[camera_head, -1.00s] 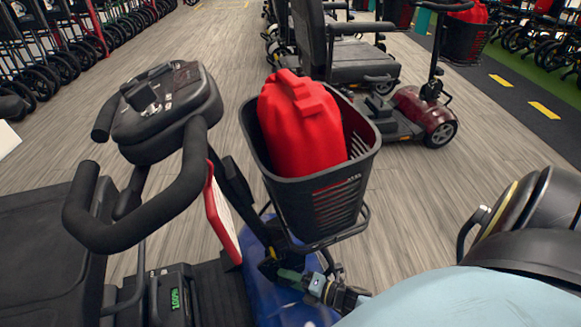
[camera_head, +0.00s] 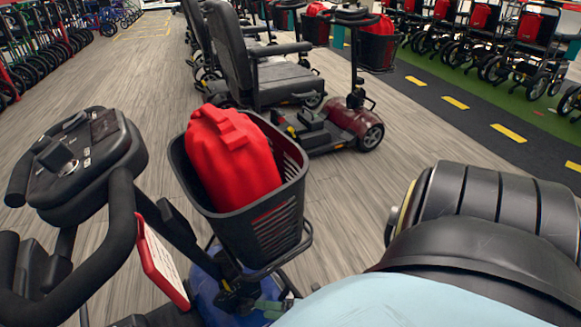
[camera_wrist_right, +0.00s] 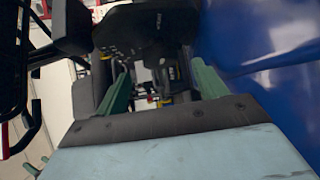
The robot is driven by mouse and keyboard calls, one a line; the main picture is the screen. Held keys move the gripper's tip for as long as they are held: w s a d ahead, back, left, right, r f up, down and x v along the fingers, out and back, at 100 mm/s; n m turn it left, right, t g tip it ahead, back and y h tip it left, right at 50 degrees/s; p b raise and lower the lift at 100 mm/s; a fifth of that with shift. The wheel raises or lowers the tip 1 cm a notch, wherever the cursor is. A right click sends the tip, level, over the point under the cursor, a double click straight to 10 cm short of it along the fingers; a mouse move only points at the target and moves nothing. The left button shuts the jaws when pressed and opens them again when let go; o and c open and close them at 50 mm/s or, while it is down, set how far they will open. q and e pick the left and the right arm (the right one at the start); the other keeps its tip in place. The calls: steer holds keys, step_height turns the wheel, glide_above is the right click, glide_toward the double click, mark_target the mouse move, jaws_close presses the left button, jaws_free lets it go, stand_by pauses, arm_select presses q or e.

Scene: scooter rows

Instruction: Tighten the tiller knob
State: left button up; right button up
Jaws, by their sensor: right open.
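A mobility scooter's tiller (camera_head: 180,232) runs from its handlebar console (camera_head: 85,165) down to a blue body (camera_head: 205,290). Dark fittings (camera_head: 235,292) sit low on the tiller, under the basket; I cannot tell for sure which one is the knob. My right gripper (camera_head: 268,306) is low beside these fittings, partly hidden by my own light-blue arm. In the right wrist view, the green fingers (camera_wrist_right: 162,88) are apart, with dark parts with yellow marks (camera_wrist_right: 165,82) beyond and between them. No contact is clear. My left gripper is not in view.
A black basket (camera_head: 270,225) with a red bag (camera_head: 230,160) hangs on the scooter's front, just above my right gripper. A blue panel (camera_wrist_right: 265,70) lies close on the right in the wrist view. Another dark red scooter (camera_head: 345,122) stands beyond; grey floor lies between.

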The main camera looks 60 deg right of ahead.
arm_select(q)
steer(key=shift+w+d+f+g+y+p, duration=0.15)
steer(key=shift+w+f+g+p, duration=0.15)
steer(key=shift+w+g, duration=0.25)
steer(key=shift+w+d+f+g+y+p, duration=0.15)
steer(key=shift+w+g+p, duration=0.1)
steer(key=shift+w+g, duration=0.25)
arm_select(e)
steer(key=v, duration=0.7)
